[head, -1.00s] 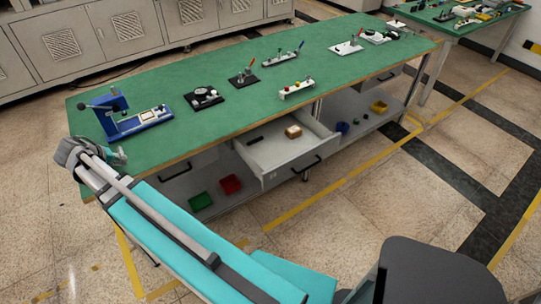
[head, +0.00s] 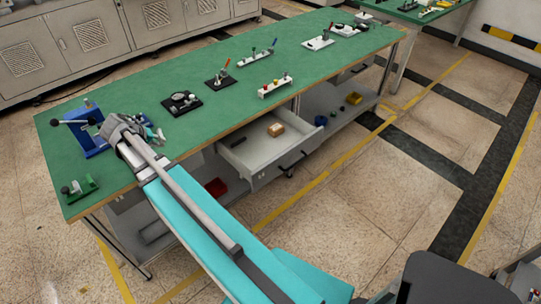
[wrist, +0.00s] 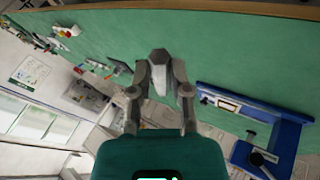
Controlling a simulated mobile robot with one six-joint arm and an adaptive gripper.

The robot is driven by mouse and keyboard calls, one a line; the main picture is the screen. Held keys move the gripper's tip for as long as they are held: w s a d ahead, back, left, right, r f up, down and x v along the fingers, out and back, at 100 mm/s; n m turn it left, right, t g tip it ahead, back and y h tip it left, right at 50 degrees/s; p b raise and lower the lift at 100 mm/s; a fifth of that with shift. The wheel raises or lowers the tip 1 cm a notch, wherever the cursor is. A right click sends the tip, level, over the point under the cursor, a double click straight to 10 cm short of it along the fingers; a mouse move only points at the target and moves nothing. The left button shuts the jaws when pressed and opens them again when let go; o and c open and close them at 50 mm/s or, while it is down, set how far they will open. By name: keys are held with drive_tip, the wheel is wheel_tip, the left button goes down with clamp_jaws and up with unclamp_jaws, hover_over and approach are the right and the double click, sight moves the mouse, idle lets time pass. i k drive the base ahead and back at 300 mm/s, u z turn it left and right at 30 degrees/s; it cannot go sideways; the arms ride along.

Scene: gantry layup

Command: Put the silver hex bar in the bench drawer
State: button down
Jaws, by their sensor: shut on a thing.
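My gripper (wrist: 159,92) is shut on the silver hex bar (wrist: 159,70), whose faceted end shows between the fingers in the wrist view. In the head view my gripper (head: 150,133) is over the left part of the green bench, just right of the blue press; the bar is too small to make out there. The bench drawer (head: 255,153) stands open under the bench's front edge, to the right of my gripper. A tan block (head: 275,129) and a small dark piece (head: 238,141) lie inside it, with bare floor around them.
The blue press (head: 92,138) stands close to my gripper, and also shows in the wrist view (wrist: 255,125). A green fixture (head: 79,188) is at the bench's left corner. Several fixtures line the bench top (head: 225,115). A red bin (head: 215,187) is on the shelf below. A dark chair (head: 445,280) stands front right.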

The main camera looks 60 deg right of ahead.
sight(258, 157)
drive_tip(key=z, duration=1.4)
drive_tip(key=k, duration=0.6)
drive_tip(key=u, duration=0.05)
drive_tip(key=i, duration=0.6)
drive_tip(key=u, duration=0.05)
